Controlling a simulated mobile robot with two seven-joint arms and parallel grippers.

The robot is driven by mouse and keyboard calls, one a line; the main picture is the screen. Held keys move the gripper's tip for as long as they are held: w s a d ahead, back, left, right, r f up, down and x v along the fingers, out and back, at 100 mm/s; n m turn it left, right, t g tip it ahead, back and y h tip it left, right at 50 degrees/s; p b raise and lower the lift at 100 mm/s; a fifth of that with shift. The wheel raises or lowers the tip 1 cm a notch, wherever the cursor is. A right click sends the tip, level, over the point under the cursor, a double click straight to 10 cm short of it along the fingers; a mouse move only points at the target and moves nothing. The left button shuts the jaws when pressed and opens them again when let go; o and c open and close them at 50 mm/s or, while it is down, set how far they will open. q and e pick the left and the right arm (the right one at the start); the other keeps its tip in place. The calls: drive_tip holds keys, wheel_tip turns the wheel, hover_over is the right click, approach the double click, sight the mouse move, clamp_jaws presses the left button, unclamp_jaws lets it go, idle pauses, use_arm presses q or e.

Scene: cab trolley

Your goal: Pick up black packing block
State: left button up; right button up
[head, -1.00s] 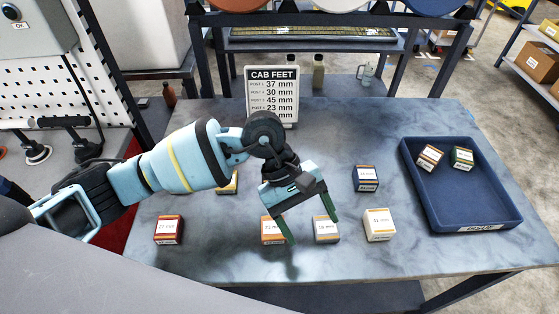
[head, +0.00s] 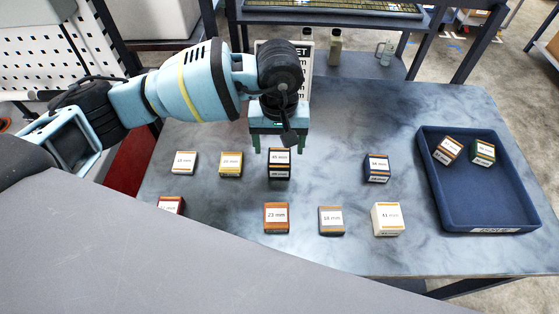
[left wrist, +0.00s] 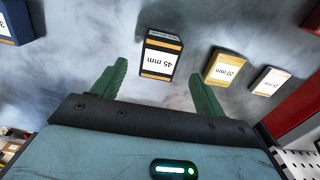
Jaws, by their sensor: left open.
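The black packing block (head: 279,164) stands on the grey table, with a white label reading 45 mm and orange stripes. It also shows in the left wrist view (left wrist: 161,57), ahead of and between the two green fingers. My left gripper (head: 279,150) is open and empty, pointing down just above and behind the block. In the left wrist view my left gripper (left wrist: 158,85) has a finger to each side, apart from the block. My right gripper is not in view.
A yellow block (head: 230,164) and a cream block (head: 184,162) stand left of it. A blue block (head: 377,168) is to the right. An orange block (head: 276,217), grey block (head: 331,220) and white block (head: 387,218) stand in front. A blue tray (head: 483,220) holds two blocks.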

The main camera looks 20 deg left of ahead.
sight(280, 156)
use_arm(q)
drive_tip(key=shift+w+f+p, duration=0.1)
drive_tip(key=shift+f+p, duration=0.2)
drive_tip(key=shift+f, duration=2.25)
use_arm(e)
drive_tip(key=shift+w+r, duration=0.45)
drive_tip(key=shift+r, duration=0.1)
use_arm(q)
drive_tip(key=shift+c, duration=0.2)
drive_tip(key=c, duration=1.1)
